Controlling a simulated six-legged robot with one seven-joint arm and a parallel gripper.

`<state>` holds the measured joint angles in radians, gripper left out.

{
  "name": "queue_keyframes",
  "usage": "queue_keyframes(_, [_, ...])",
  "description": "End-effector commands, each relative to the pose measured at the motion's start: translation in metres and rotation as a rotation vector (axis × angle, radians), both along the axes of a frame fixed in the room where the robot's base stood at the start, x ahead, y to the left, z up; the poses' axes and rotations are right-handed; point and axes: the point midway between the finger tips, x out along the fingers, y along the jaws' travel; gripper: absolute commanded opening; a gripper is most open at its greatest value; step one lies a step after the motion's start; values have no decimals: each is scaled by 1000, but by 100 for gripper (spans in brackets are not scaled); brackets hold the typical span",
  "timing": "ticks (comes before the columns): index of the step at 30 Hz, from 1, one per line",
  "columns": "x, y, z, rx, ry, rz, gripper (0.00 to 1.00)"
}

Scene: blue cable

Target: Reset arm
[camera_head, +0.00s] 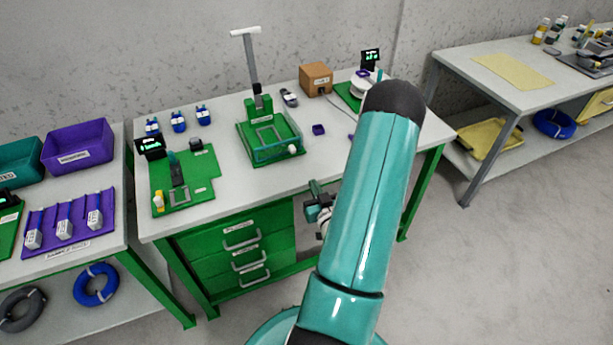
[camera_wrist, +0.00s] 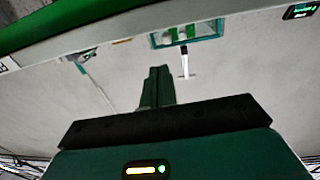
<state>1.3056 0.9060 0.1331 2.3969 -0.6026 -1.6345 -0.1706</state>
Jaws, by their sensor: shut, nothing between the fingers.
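My teal arm (camera_head: 368,200) rises in the right middle of the head view, in front of the workbench. My gripper (camera_head: 314,212) shows small and partly hidden behind the arm, beside the bench's front edge and right of the green drawers. In the wrist view the gripper's fingers (camera_wrist: 158,88) stand together at the centre, shut with nothing between them. A blue cable coil (camera_head: 96,284) lies on the lower shelf at the left, and another blue coil (camera_head: 554,124) lies on the shelf at the right.
The workbench (camera_head: 215,135) carries a green fixture (camera_head: 268,138), a green board (camera_head: 203,187), a brown box (camera_head: 316,79) and several blue parts. Purple (camera_head: 78,145) and teal bins stand on the left table. Green drawers (camera_head: 240,255) sit under the bench. The floor at the right is clear.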

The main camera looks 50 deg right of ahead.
Motion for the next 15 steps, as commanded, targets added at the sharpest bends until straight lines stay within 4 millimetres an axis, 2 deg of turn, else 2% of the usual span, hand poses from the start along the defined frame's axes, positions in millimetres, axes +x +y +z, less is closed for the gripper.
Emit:
queue_keyframes(10, [-4,3,1,0,1,1,0])
queue_keyframes(13, [4,4,5,-3,24,17,0])
queue_keyframes(15, [17,6,11,-5,62,44,0])
